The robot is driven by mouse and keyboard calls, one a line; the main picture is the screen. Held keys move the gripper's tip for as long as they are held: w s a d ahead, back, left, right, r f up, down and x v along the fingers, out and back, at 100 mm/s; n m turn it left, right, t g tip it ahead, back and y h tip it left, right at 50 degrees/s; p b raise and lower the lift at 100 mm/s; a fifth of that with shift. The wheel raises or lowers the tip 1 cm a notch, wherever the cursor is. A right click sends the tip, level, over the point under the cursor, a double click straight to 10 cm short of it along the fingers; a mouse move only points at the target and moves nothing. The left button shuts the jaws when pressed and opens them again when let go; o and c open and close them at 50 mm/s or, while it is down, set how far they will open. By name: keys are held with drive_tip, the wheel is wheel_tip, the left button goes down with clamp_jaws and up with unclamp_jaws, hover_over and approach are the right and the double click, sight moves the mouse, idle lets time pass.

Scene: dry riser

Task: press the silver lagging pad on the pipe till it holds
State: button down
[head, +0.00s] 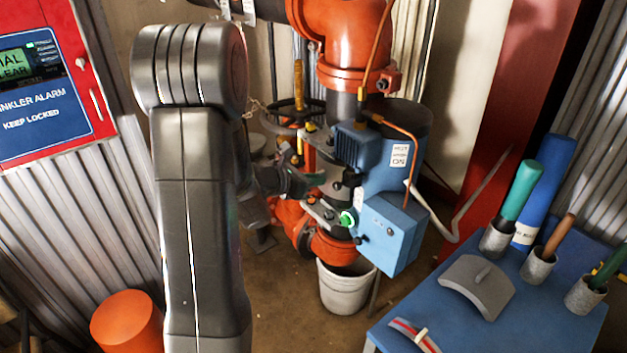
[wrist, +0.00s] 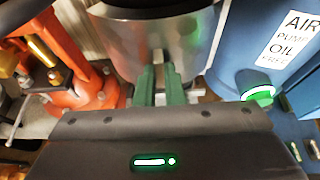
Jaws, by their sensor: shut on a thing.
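The silver lagging pad (wrist: 160,42) is a curved shiny sheet in the wrist view, straight ahead of my gripper (wrist: 163,86). The green fingers are shut on the pad's small grey grip (wrist: 168,78). The pad lies upright at the pipe; its back is hidden, so I cannot tell whether it touches all round. In the head view my gripper (head: 306,180) reaches the grey pipe section between the orange fittings, partly behind my arm.
A blue pump unit (head: 388,220) stands close on the right of the pipe. An orange fitting (head: 333,248) and a white bucket (head: 345,288) are below. A blue table (head: 455,325) at right holds a curved grey piece (head: 477,286) and several upright tools.

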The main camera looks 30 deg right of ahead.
drive_tip(key=shift+d, duration=0.4)
idle(0.9)
drive_tip(key=c, duration=1.5)
unclamp_jaws()
drive_tip(key=shift+o, duration=0.2)
drive_tip(key=shift+a, duration=0.1)
drive_tip(key=v, duration=1.3)
drive_tip(key=shift+a+r, duration=0.2)
drive_tip(key=shift+a, duration=0.1)
drive_tip(key=x, duration=1.3)
drive_tip(key=shift+d+f, duration=0.2)
drive_tip(key=shift+d, duration=0.15)
drive_tip(key=shift+a, duration=0.1)
